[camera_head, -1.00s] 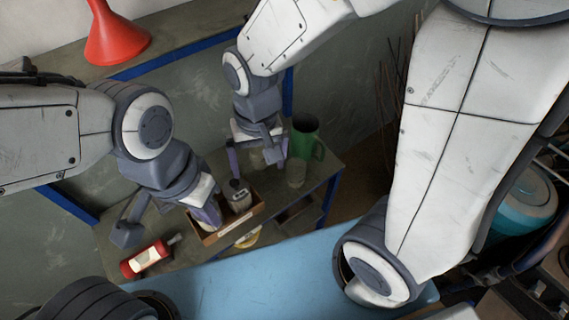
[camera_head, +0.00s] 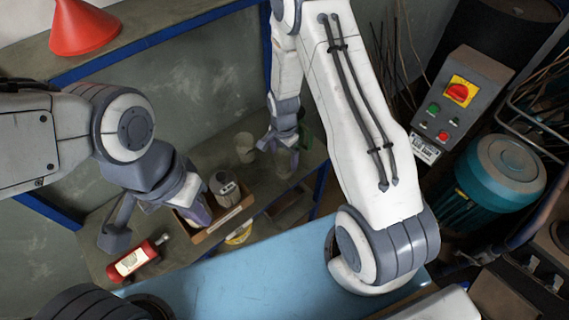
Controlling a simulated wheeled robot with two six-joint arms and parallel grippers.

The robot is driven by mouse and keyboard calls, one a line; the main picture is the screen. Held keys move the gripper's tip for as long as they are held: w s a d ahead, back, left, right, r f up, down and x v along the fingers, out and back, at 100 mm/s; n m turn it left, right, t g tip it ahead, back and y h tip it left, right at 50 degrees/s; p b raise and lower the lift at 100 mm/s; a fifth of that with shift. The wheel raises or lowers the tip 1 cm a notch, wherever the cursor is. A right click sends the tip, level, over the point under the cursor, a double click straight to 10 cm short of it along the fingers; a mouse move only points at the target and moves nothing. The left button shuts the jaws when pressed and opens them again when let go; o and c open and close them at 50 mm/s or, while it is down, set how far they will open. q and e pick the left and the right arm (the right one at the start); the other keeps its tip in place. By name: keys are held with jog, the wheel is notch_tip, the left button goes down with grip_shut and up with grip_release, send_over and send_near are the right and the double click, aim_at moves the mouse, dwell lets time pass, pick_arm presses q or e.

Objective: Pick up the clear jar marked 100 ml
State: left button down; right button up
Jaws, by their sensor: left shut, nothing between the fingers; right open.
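Two clear jars stand on the bench at the back; one clear jar (camera_head: 245,147) is left of my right gripper, and the other clear jar (camera_head: 284,166) is at its fingers. Their markings are too small to read, so I cannot tell which is 100 ml. My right gripper (camera_head: 280,150) is open and points down at the second jar; I cannot tell if it touches. My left gripper (camera_head: 201,219) is shut and empty, its fingertips at the left end of a wooden tray.
The wooden tray (camera_head: 222,224) holds a grey container (camera_head: 224,186). A red bottle (camera_head: 137,260) lies at the bench's front left. A green mug (camera_head: 306,136) is partly hidden behind my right gripper. A yellow roll (camera_head: 240,236) sits below the tray. A red funnel (camera_head: 82,28) stands on the upper shelf.

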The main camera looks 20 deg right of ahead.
jog(key=shift+w+f+p, duration=0.1)
jog(key=shift+f+p, duration=0.7)
jog(key=shift+f, duration=1.85)
jog(key=shift+c, duration=0.3)
jog(key=c, duration=1.2)
jog(key=shift+r, duration=0.1)
